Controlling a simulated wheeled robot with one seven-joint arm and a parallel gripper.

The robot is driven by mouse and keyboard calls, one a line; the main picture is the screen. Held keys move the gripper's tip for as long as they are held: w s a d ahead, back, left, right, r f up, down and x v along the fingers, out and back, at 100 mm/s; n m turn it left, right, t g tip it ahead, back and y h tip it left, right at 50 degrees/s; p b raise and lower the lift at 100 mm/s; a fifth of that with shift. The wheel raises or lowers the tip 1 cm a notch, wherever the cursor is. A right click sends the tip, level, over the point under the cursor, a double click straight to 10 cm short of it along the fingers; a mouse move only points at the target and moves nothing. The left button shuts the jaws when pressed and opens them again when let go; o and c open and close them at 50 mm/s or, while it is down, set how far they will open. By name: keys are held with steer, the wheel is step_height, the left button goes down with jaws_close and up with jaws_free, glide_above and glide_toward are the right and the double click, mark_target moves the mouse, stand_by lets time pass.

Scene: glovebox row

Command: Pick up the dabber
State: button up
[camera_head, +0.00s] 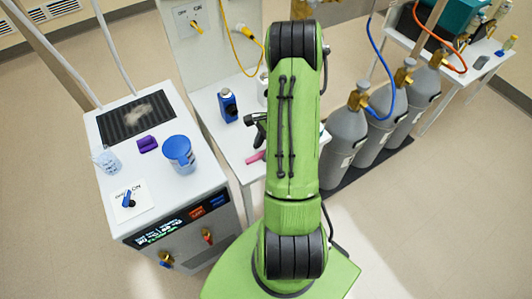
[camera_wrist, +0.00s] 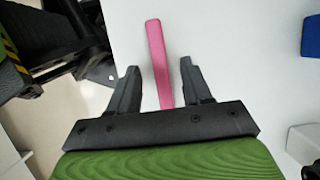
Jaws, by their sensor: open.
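A slim pink bar, which I take to be the dabber (camera_wrist: 156,50), lies on the white table top in the wrist view. It also shows in the head view (camera_head: 256,157), partly hidden by my arm. My gripper (camera_wrist: 158,68) is open, with one dark finger on each side of the pink bar and a gap on both sides. The bar's far end sticks out beyond the fingertips. Its near end runs to the edge of the gripper's palm, which may hide part of it. I cannot tell the height between the fingers and the table.
A blue bottle (camera_head: 228,105) stands on the white table left of my arm. A white cabinet at left carries a blue cup (camera_head: 180,154), a glass beaker (camera_head: 107,160) and a purple block (camera_head: 147,144). Grey gas cylinders (camera_head: 349,125) stand at right.

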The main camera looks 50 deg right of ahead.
mark_target(263, 153)
steer(key=shift+w+a+f, duration=0.1)
steer(key=shift+a+f, duration=0.05)
steer(key=shift+f, duration=0.35)
jaws_close()
steer(key=shift+r, duration=0.15)
step_height(263, 153, up, 10)
steer(key=p, duration=0.2)
